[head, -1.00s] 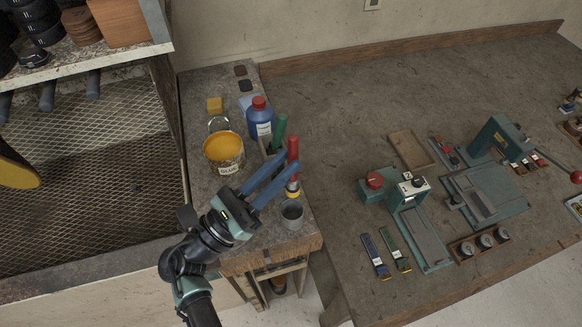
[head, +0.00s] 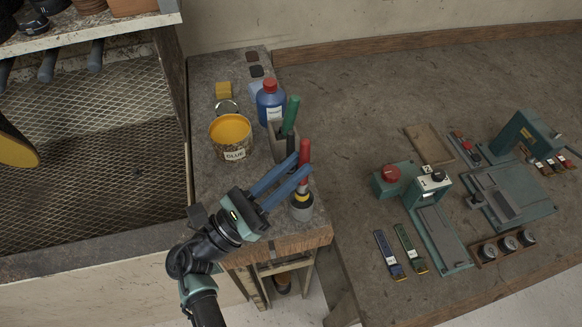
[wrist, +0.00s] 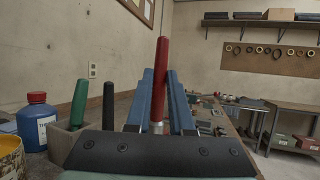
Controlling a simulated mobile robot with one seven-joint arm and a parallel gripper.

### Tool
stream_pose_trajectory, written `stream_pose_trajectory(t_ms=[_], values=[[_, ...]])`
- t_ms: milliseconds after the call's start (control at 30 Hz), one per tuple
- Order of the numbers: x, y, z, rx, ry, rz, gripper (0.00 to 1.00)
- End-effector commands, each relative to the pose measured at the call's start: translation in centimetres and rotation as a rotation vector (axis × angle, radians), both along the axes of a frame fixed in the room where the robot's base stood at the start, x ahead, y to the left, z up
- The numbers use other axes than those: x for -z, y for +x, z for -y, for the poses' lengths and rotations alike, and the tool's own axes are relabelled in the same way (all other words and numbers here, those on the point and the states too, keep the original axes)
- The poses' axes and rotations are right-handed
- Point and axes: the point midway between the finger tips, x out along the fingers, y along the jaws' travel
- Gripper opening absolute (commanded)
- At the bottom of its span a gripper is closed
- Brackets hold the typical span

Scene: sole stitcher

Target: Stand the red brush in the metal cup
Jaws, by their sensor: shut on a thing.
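The red brush (head: 305,152) is upright between the two blue fingers of my gripper (head: 303,164). In the wrist view the red handle (wrist: 162,65) rises above the fingertips, close to vertical. The cup does not show in the wrist view.
A blue bottle (head: 270,103) and a yellow glue tin (head: 231,137) stand farther left. The larger workbench with green machines (head: 440,235) lies to the right.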

Motion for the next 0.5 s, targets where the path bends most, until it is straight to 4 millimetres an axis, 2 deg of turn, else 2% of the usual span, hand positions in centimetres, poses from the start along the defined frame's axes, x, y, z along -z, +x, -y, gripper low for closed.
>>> stream_pose_trajectory(t_ms=[33,500], values=[[0.7,0.0,0.0,0.0,0.0,0.0,0.0],[3.8,0.0,0.0,0.0,0.0,0.0,0.0]])
